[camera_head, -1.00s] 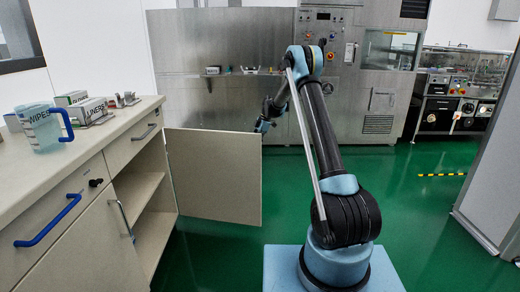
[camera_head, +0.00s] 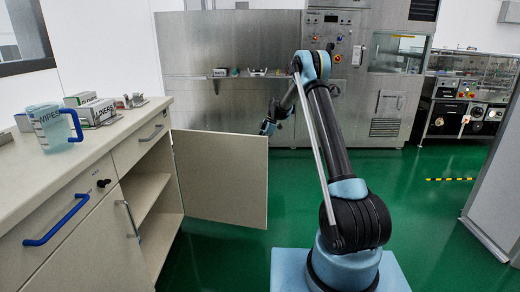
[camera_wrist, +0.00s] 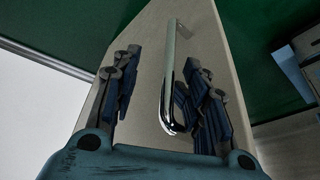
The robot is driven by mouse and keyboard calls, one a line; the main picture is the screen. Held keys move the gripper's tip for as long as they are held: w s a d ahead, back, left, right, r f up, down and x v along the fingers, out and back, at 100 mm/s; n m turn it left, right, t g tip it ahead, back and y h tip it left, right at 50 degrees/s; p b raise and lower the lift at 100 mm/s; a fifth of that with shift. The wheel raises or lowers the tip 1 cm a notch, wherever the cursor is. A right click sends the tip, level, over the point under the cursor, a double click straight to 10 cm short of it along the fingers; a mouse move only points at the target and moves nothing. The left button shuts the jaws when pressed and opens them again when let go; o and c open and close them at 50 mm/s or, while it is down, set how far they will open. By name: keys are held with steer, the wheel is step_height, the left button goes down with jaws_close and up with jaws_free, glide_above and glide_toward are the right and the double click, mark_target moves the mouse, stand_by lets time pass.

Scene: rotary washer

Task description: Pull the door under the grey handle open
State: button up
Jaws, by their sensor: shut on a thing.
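The beige cabinet door (camera_head: 222,180) stands swung wide open in the head view, showing the shelves inside. My gripper (camera_head: 268,127) is at the door's far upper edge, mostly hidden behind it. In the wrist view, the door panel (camera_wrist: 150,125) carries a shiny grey bar handle (camera_wrist: 170,75). The handle sits nearer the right finger.
The cabinet's closed near door (camera_head: 85,255) has its own grey handle (camera_head: 128,218). A jug (camera_head: 50,128) and boxes (camera_head: 92,110) stand on top. Green floor (camera_head: 440,210) is clear at right.

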steer(key=shift+a+r, duration=0.15)
steer(key=shift+a, duration=0.15)
steer(key=v, duration=1.1)
steer(key=shift+d+r, duration=0.3)
steer(key=shift+d, duration=0.1)
steer(key=shift+w, duration=0.1)
